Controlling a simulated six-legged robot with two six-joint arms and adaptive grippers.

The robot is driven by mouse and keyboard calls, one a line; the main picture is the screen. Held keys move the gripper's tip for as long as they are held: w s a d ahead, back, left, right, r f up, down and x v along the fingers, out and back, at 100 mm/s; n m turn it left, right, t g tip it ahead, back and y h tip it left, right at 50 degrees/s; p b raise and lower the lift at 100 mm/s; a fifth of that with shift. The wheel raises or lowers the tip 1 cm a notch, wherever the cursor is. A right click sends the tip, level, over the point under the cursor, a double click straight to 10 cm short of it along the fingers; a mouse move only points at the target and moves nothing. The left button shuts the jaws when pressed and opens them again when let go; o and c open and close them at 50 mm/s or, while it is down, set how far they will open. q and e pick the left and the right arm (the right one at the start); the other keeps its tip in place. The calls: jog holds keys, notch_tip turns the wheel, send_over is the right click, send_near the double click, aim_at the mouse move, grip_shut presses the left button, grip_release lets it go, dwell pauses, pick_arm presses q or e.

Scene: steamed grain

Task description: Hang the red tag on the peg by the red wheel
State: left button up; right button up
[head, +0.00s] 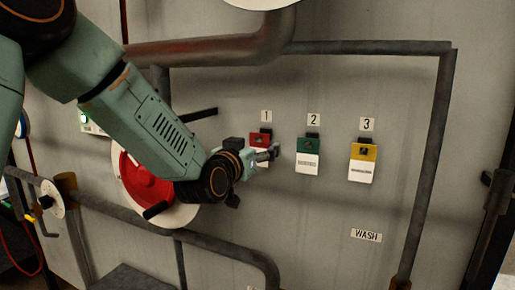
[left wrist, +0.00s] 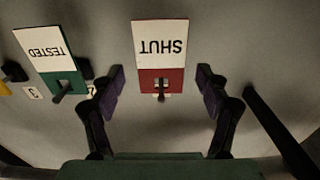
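The red tag (head: 261,140) hangs on the wall under label 1. In the left wrist view the tag (left wrist: 158,80) appears upside down, with a white part reading SHUT, and a small peg shows at its red end. My left gripper (head: 270,153) is at the tag and partly covers it in the head view. Its fingers (left wrist: 159,92) are open, one on each side of the tag, with gaps on both sides. The red wheel (head: 143,181) is left of the gripper, partly behind my arm. A dark rod (head: 195,116) sticks out above the wheel. My right gripper is not in view.
A green tag (head: 309,145) and a yellow tag (head: 363,152) hang to the right under labels 2 and 3. A WASH label (head: 366,235) is lower right. Pipes (head: 432,150) frame this wall area. A dark rod (left wrist: 282,132) also shows beside the fingers.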

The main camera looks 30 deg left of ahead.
pick_arm(q)
jog(key=shift+w+a+f, duration=0.15)
jog(key=shift+w+f, duration=0.05)
jog(key=shift+w, duration=0.1)
jog(key=shift+c, duration=1.4)
jog(key=shift+w+f, duration=0.15)
jog(key=shift+w, duration=0.1)
jog(key=c, duration=0.3)
jog(key=shift+s+r, duration=0.3)
jog(key=shift+s, duration=0.25)
jog(key=c, duration=0.6)
jog(key=o, duration=0.8)
jog(key=shift+w, duration=0.1)
jog(key=shift+c, duration=0.2)
jog(key=o, duration=0.4)
jog(key=shift+w+f, duration=0.25)
jog(key=shift+w, duration=0.15)
jog(key=shift+s+r, duration=0.1)
jog(key=shift+s, duration=0.1)
jog(key=shift+s+r, duration=0.1)
jog(key=shift+s, duration=0.1)
jog(key=shift+c, duration=0.9)
jog(key=shift+w+f, duration=0.2)
jog(key=shift+w, duration=0.15)
jog(key=c, duration=0.6)
jog(key=shift+s+r, duration=0.2)
jog(key=shift+s, duration=0.1)
jog(key=c, duration=0.4)
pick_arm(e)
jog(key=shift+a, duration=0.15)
